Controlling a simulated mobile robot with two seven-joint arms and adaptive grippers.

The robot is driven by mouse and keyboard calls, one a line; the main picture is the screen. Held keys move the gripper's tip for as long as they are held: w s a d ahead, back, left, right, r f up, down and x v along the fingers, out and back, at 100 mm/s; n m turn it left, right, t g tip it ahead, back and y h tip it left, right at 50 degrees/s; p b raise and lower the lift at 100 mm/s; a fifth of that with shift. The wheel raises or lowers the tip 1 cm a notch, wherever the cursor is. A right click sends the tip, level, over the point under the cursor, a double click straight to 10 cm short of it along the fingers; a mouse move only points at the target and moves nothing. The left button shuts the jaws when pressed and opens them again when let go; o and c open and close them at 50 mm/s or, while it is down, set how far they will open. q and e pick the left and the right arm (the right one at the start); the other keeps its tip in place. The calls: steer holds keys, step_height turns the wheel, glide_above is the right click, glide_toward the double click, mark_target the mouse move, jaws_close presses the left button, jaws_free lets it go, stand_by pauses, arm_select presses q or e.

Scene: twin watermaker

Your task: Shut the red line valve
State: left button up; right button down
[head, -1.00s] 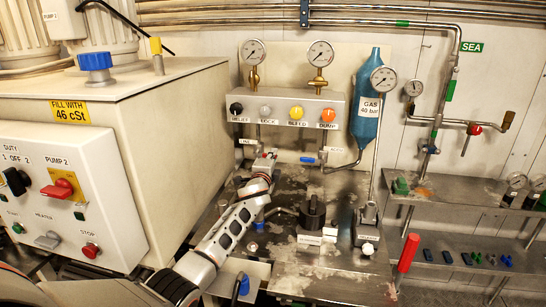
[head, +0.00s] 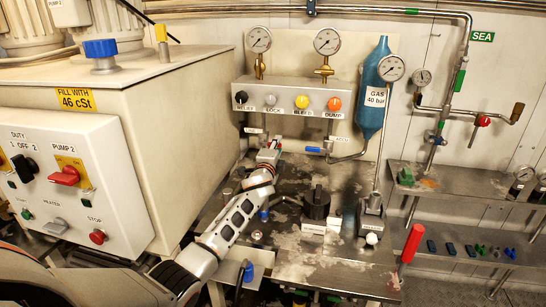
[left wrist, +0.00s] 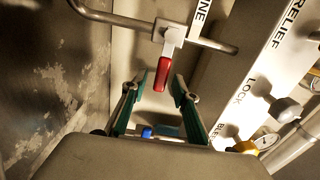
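The red line valve has a red lever (left wrist: 162,73) on a metal body (left wrist: 169,36) in a pipe, below a white label reading "LINE" (left wrist: 201,12). In the head view its red lever (head: 277,144) shows small, under the left side of the valve panel. My left gripper (left wrist: 161,79) is open, with one green-lined finger on each side of the lever's end in the wrist view. I cannot tell whether either finger touches it. In the head view the left gripper (head: 268,157) is at the lever and partly hides it. My right gripper is not in view.
The panel (head: 290,113) above carries several coloured knobs and gauges. A blue-handled valve (head: 313,150) is to the right, near the blue gas bottle (head: 374,100). A black knob (head: 316,204) stands on the worn metal bench. The large cream cabinet (head: 190,130) borders my left arm.

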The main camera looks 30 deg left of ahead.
arm_select(q)
steer(key=v, duration=1.1)
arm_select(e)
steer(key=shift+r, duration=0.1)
